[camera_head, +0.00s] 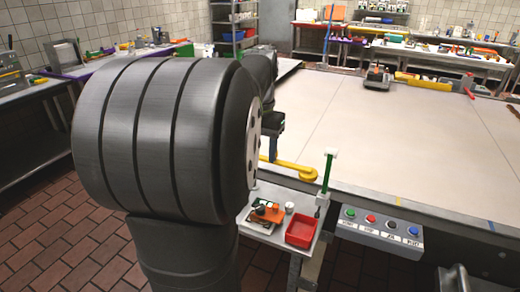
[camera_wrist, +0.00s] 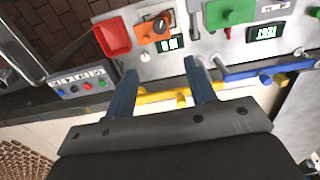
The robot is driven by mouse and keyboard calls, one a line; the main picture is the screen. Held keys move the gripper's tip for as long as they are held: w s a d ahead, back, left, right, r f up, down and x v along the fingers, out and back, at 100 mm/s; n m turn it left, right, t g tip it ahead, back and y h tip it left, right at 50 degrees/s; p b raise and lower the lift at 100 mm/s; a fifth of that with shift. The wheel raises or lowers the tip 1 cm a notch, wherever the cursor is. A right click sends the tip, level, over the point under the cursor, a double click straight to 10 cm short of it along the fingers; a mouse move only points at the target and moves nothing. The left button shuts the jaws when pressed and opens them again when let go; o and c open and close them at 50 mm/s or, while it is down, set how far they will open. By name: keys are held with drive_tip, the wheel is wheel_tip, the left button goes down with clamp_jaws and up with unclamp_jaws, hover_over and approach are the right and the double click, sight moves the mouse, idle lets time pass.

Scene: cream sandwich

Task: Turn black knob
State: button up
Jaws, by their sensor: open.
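A small black knob (camera_wrist: 160,25) sits on an orange device in the wrist view, with a small digital display below it. A grey button panel (camera_wrist: 98,69) at the left of that view carries blue, black, red and green round controls, and the black control (camera_wrist: 74,89) is second from the left. The panel also shows in the head view (camera_head: 371,239), with its black control (camera_head: 391,224) third from the left. My gripper (camera_wrist: 161,66) is open, its two blue fingers spread and empty. The fingers are apart from the orange device.
A red tray (camera_head: 301,230) stands beside the orange device (camera_head: 268,211) on a small side table. A yellow bar (camera_head: 290,168) and a green upright post (camera_head: 328,170) are close by. The large pale work surface (camera_head: 390,140) is mostly bare. A green device (camera_wrist: 230,12) sits right of the orange one.

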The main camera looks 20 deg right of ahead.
idle(0.3)
drive_tip(key=w+a+f+n+g+h, duration=0.1)
drive_tip(key=w+n+g, duration=0.15)
drive_tip(key=n, duration=0.35)
drive_tip(key=w+a+f+n+g, duration=0.1)
drive_tip(key=w+a+f+n, duration=0.15)
drive_tip(key=n, duration=0.55)
approach(260, 207)
drive_tip(key=shift+g+h, duration=0.25)
drive_tip(key=shift+h, duration=0.15)
drive_tip(key=x, duration=0.8)
drive_tip(key=shift+w+a+f, duration=0.15)
drive_tip(key=shift+a+f, duration=0.15)
drive_tip(key=shift+f, duration=0.1)
drive_tip(key=c, duration=1)
